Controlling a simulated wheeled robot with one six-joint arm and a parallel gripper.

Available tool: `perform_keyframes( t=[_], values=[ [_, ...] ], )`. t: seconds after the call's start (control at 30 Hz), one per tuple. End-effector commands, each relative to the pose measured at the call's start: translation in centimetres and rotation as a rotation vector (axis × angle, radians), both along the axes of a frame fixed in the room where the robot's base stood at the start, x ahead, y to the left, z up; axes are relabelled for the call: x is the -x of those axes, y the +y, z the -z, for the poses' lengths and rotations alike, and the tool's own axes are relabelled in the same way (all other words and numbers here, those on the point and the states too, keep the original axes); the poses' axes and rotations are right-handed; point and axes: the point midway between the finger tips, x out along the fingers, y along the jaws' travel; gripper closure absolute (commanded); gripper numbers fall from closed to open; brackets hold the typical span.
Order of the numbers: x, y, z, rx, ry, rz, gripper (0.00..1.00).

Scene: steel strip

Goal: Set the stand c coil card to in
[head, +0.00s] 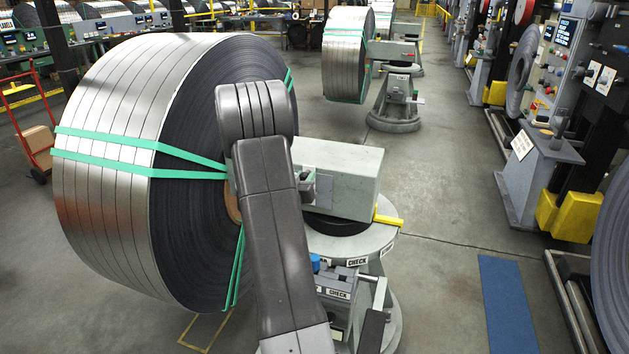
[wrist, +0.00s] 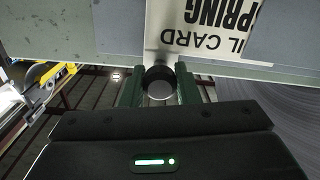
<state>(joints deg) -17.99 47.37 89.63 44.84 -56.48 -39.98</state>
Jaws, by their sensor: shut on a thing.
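In the wrist view, a white card (wrist: 203,28) reading "IL CARD" and "PRING" shows upside down, cut off by the top edge, on a grey-green panel (wrist: 75,35). My gripper (wrist: 158,86) has two green fingers shut on a dark round knob (wrist: 158,73) with a pale end face, at the panel's lower edge. In the head view, a large steel coil (head: 115,150) with green straps hangs on a stand (head: 345,245). My arm crosses in front of the coil and stand. My gripper and the card are hidden there.
A yellow bar (head: 388,219) sticks out from the stand. Plates marked "CHECK" and a blue knob (head: 315,262) are on its lower front. A second coil (head: 345,52) stands behind. A blue mat (head: 508,300) lies on open floor at the right, beside machine panels (head: 560,75).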

Motion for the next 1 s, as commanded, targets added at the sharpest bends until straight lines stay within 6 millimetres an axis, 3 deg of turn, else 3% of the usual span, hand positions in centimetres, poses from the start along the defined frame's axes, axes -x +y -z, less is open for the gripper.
perform_keyframes(
  t=[0.2,0.43,0.63,1.0],
  values=[
    [-1.7,5.4,-0.2,0.000,-0.002,-0.005,1.00],
    [-3.1,9.5,-0.2,0.000,-0.001,-0.003,1.00],
    [-3.6,11.1,-0.1,0.001,-0.002,-0.001,1.00],
    [-3.7,11.4,-0.2,0.000,-0.003,-0.005,1.00]
  ],
)
